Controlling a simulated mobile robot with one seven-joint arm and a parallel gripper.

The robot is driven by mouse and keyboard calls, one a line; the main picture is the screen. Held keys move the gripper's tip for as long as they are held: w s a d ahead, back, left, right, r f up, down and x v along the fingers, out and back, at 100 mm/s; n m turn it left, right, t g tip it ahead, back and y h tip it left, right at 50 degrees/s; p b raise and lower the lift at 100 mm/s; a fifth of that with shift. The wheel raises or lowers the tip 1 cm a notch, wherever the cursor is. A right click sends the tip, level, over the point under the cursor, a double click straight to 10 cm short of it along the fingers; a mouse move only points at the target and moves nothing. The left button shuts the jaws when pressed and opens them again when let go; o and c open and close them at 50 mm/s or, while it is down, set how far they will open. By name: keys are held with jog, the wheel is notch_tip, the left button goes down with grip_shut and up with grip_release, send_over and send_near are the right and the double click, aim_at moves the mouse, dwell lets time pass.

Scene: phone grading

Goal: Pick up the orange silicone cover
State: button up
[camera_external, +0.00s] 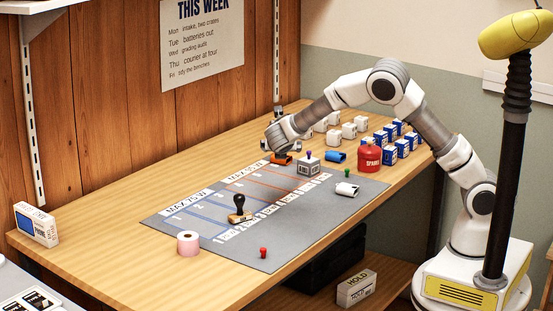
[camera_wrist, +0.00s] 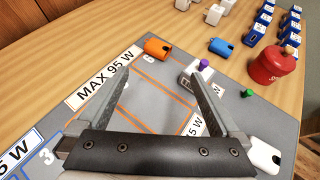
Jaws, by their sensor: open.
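The orange silicone cover (camera_wrist: 157,49) lies at the far edge of the grey mat (camera_wrist: 115,62), beyond my fingertips in the wrist view. In the external view the orange cover (camera_external: 282,160) shows just below my gripper (camera_external: 276,146), which partly hides it. In the wrist view my gripper (camera_wrist: 150,82) is open, with nothing between its fingers. Its fingers point toward the cover, and a gap to it shows in that view.
A blue cover (camera_wrist: 222,46), a grey block with a purple-topped piece (camera_wrist: 204,64) and a red container (camera_wrist: 272,68) stand to the right. Several white and blue boxes (camera_external: 390,155) fill the back right. A stamp (camera_external: 239,212) and pink roll (camera_external: 188,242) stand nearer.

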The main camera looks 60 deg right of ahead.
jog(key=b, duration=0.3)
send_near(285, 162)
jog(key=w+d, duration=0.2)
jog(key=w+d+f, duration=0.1)
jog(key=d, duration=0.1)
jog(key=shift+w+d, duration=0.25)
jog(key=shift+w, duration=0.15)
jog(key=shift+b+x, duration=1.1)
jog(key=shift+x, duration=1.9)
jog(key=shift+w, duration=0.1)
jog(key=c, duration=1.1)
jog(key=shift+r, duration=0.1)
jog(key=shift+r, duration=0.1)
